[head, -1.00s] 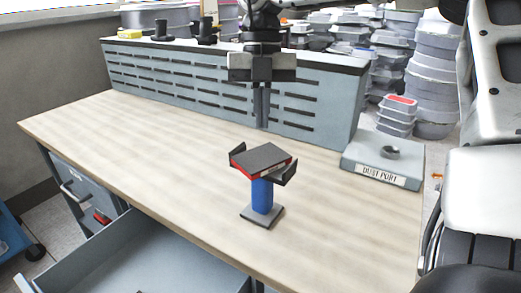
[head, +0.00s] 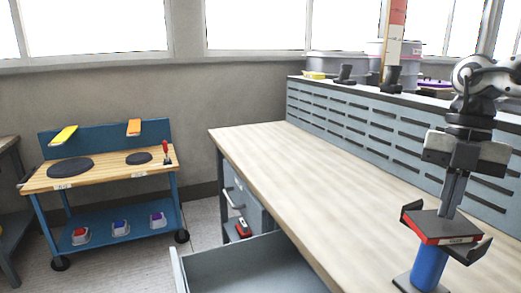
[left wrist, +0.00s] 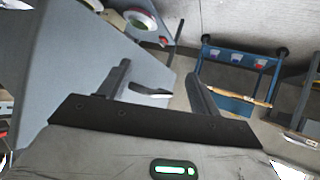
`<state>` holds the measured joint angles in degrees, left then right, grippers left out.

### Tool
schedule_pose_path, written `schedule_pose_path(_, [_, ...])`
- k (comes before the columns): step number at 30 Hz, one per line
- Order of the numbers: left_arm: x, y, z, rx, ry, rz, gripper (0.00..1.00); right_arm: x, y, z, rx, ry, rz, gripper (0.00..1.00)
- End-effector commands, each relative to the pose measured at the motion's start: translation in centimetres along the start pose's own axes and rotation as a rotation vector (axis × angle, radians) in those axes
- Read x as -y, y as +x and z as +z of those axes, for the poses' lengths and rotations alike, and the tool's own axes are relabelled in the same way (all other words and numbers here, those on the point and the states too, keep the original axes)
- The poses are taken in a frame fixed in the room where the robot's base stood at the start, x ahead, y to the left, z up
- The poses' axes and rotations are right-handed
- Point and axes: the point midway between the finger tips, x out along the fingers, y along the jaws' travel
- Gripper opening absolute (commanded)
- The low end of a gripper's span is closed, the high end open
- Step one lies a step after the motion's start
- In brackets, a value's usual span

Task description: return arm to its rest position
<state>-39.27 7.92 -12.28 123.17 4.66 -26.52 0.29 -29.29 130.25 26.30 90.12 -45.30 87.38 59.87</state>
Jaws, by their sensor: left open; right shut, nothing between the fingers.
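My right gripper (head: 452,198) is in the head view at the right, shut and empty, pointing down. Its fingertips appear just above and behind a blue stand (head: 430,268) with a dark top. On that top lies a flat dark block with a red side (head: 443,228), between two black brackets. The gripper appears apart from the block. My left gripper (left wrist: 160,85) shows only in the left wrist view, open with nothing between its fingers. The left arm is not in the head view.
The wooden workbench (head: 290,160) has bare room left of the stand. An open grey drawer (head: 250,266) juts out in front. A blue cart (head: 108,195) with tools and bins stands at the left. A slotted grey riser (head: 370,120) runs along the bench's back.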

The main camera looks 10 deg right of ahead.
Motion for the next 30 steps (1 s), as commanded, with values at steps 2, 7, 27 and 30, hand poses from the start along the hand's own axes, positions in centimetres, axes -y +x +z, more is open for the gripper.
schedule_pose_path(2, [0.1,0.5,0.8,0.000,0.000,0.000,0.63,0.0,1.0,0.2,0.000,-0.001,0.001,0.00])
schedule_pose_path(7, [0.1,0.3,0.5,0.000,0.000,0.000,0.63,0.0,0.7,0.1,0.000,-0.001,0.000,0.00])
schedule_pose_path(27, [-0.5,-2.2,-3.4,0.000,0.000,0.000,0.63,0.0,-4.7,-1.0,0.002,-0.002,0.000,0.00])
schedule_pose_path(30, [-0.7,-3.1,-4.8,0.000,0.000,0.000,0.63,0.0,-6.7,-1.4,0.002,0.000,-0.001,0.00])
